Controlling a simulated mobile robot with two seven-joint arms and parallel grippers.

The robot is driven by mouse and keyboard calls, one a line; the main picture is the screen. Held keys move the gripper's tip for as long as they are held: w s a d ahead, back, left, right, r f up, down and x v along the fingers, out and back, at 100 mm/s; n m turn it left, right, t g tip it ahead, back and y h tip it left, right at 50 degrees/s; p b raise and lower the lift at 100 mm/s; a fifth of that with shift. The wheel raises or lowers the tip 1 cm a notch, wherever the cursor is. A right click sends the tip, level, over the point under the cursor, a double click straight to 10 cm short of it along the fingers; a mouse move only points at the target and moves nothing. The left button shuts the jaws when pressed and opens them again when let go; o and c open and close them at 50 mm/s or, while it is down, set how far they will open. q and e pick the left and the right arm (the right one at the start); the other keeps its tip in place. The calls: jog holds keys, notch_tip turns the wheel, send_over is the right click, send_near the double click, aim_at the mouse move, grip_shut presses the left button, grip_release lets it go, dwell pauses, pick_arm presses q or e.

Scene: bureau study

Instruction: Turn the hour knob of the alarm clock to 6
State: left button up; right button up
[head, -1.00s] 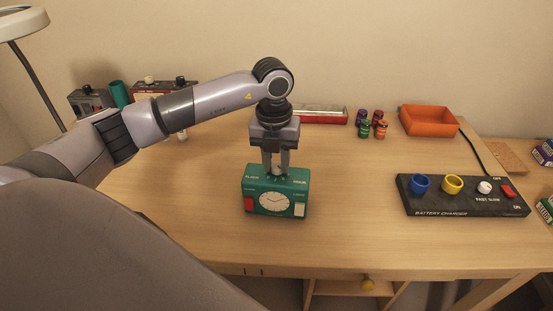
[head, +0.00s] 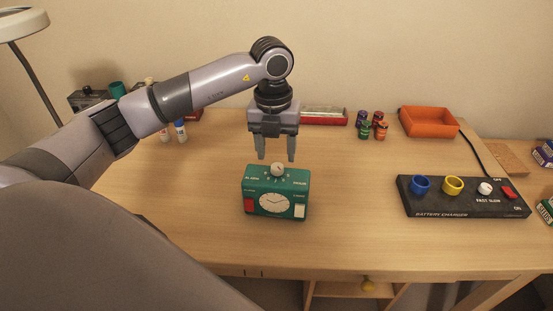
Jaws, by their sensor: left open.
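A green alarm clock (head: 276,208) stands on the desk near its front middle, with a white dial on its front, a red button at left and a white one at right. A round whitish knob (head: 277,169) sits on its top, between printed labels; the one at the right reads like HOUR. The mark the knob points at is too small to tell. My left gripper (head: 276,158) is open and empty above and just behind the knob, fingers pointing down and apart from it. My right gripper is not in view.
A black battery charger (head: 455,204) with blue and yellow holders lies at right. An orange tray (head: 428,122) and several small batteries (head: 372,124) stand behind. Small bottles (head: 180,131) are behind my arm. The desk (head: 350,220) is bare around the clock.

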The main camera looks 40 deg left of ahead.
aim_at(275, 167)
pick_arm(q)
jog(key=shift+r, duration=1.75)
jog(key=shift+s, duration=0.1)
